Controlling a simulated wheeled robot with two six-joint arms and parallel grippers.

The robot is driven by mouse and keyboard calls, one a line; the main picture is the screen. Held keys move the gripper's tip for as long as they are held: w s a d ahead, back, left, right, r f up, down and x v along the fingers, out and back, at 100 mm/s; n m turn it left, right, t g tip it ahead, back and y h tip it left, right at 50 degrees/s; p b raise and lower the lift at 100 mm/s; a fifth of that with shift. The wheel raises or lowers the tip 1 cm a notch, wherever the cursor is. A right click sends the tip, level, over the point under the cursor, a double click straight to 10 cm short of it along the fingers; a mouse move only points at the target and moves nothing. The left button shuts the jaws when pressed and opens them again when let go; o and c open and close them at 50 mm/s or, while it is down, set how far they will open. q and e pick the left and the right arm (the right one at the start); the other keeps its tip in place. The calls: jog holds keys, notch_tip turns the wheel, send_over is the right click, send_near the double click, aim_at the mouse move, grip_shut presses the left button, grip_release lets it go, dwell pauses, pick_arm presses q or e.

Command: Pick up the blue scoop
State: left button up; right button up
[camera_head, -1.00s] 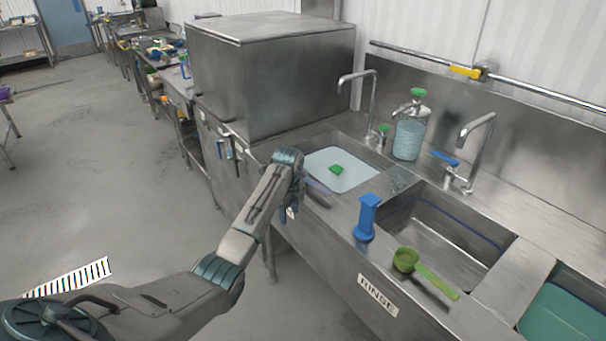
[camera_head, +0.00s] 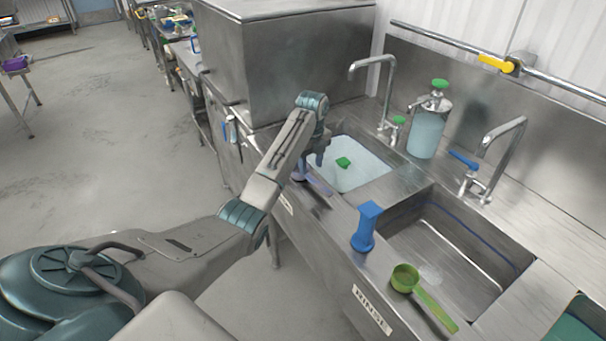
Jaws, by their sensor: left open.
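A blue upright piece (camera_head: 365,228) with a square top and a wider foot stands on the steel ledge at the front of the middle basin. It is the most scoop-like blue thing, but I cannot tell its exact shape. My left gripper (camera_head: 309,168) is over the front rim of the left basin, to the left of the blue piece and apart from it. The gripper is open and empty, and its fingers are partly hidden by the wrist. A thin purple item (camera_head: 319,184) lies on the rim just beside the fingers. My right gripper is not in view.
A green scoop (camera_head: 405,278) lies on the ledge at right. The left basin (camera_head: 378,188) holds pale water and a green item (camera_head: 343,162). Taps (camera_head: 388,90) and a green-capped bottle (camera_head: 428,130) stand behind. A large steel box (camera_head: 285,65) stands at left.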

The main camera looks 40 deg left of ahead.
aim_at(312, 177)
pick_arm(q)
notch_tip(312, 177, down, 6)
jog(key=p, duration=0.2)
jog(key=shift+d+r+p, duration=0.1)
jog(key=shift+r+p, duration=0.05)
jog(key=shift+p, duration=0.2)
jog(key=shift+f, duration=0.3)
jog(key=c, duration=1)
jog(key=shift+w+r, duration=0.1)
